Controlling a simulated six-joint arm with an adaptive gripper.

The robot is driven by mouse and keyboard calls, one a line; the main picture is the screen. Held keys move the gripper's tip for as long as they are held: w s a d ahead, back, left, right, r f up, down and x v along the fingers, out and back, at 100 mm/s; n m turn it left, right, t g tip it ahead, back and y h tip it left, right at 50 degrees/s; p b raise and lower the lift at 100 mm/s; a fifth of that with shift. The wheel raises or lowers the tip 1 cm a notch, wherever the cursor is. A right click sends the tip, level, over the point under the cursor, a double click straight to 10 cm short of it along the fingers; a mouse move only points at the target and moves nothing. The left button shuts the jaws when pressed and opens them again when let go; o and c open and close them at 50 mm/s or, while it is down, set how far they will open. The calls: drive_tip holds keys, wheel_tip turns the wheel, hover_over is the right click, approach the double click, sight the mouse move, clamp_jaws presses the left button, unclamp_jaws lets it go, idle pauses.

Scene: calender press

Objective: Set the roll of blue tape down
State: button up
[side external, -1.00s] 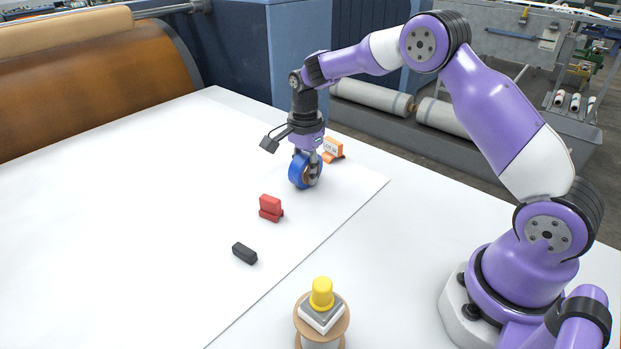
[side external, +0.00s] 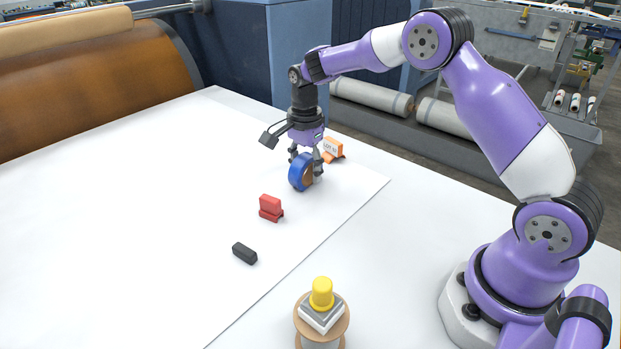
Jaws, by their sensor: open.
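The roll of blue tape (side external: 299,173) stands on its edge on the white sheet, near the sheet's right edge. Its blue outer face and brown core side show. My gripper (side external: 306,166) points down at the tape, with its fingers apart on either side of the roll. The fingers are open, and I cannot tell whether either one still touches the tape. Part of the roll's right side is hidden by a finger.
An orange sign (side external: 334,150) stands just right of my gripper. A red block-like item (side external: 270,208) and a black block (side external: 245,253) lie nearer the front. A spool (side external: 322,318) carries a grey block and yellow piece. The white sheet's left side is clear.

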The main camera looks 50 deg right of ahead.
wheel_tip(320, 180, up, 11)
drive_tip(key=shift+s, duration=0.1)
drive_tip(key=s+a+r+n+t, duration=0.2)
drive_tip(key=s+r+n, duration=0.2)
drive_tip(key=s+n, duration=0.25)
drive_tip(key=s+a+r+n+t, duration=0.2)
drive_tip(key=s+r+n, duration=0.1)
drive_tip(key=s+n, duration=0.4)
drive_tip(key=s+a+f+n+t, duration=0.1)
drive_tip(key=s+f+n, duration=0.2)
drive_tip(key=s, duration=0.4)
drive_tip(key=shift+a+f+n+t, duration=0.15)
drive_tip(key=shift+a+n+t, duration=0.15)
drive_tip(key=shift+n, duration=0.45)
